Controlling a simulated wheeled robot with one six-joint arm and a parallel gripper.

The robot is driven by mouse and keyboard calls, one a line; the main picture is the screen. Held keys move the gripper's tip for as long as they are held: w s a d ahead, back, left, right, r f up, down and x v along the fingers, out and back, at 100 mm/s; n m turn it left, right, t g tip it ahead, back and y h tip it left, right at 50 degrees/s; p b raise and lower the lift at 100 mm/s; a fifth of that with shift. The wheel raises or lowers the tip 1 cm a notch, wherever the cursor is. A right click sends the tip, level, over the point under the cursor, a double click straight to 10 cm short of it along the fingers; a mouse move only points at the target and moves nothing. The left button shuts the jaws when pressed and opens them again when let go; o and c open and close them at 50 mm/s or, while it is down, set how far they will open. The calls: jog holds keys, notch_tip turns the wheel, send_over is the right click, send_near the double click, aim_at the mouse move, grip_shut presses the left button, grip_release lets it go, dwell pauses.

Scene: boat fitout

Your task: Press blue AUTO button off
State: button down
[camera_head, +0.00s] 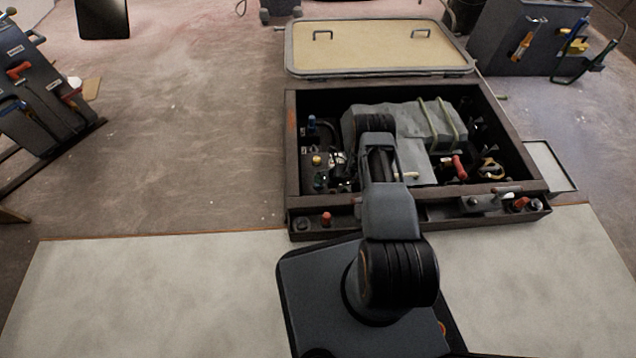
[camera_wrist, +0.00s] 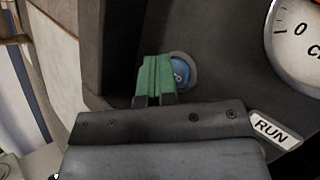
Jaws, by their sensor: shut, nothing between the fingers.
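The blue button (camera_wrist: 181,72) shows in the wrist view, round and set in a grey ring on a dark panel. My gripper (camera_wrist: 155,62) has green fingertips and is shut and empty. Its tips overlap the left side of the button in the picture; whether they touch it I cannot tell. No AUTO label is readable; a label beside the gripper reads RUN (camera_wrist: 270,130). In the head view my arm reaches over the open bay, and my gripper is hidden behind the arm.
A white dial (camera_wrist: 300,32) sits right of the button. In the head view the open bay has a raised dark rim (camera_head: 292,140), with a grey covered engine (camera_head: 405,125) inside. A beige hatch lid (camera_head: 375,48) lies behind it. A red knob (camera_head: 326,218) stands on the front ledge.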

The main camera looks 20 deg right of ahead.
jog(key=shift+f, duration=0.25)
jog(key=shift+s+f+b, duration=0.1)
jog(key=shift+f+b, duration=0.2)
jog(key=shift+b, duration=0.3)
jog(key=shift+s+r, duration=0.1)
jog(key=shift+s, duration=0.2)
dwell(0.3)
jog(key=shift+r+p, duration=0.4)
jog(key=shift+p, duration=0.05)
jog(key=shift+w+r+p, duration=0.15)
jog(key=shift+r+p, duration=0.8)
jog(key=shift+r, duration=0.45)
jog(key=shift+w+r+p, duration=0.1)
jog(key=shift+r+p, duration=0.85)
jog(key=shift+r, duration=0.45)
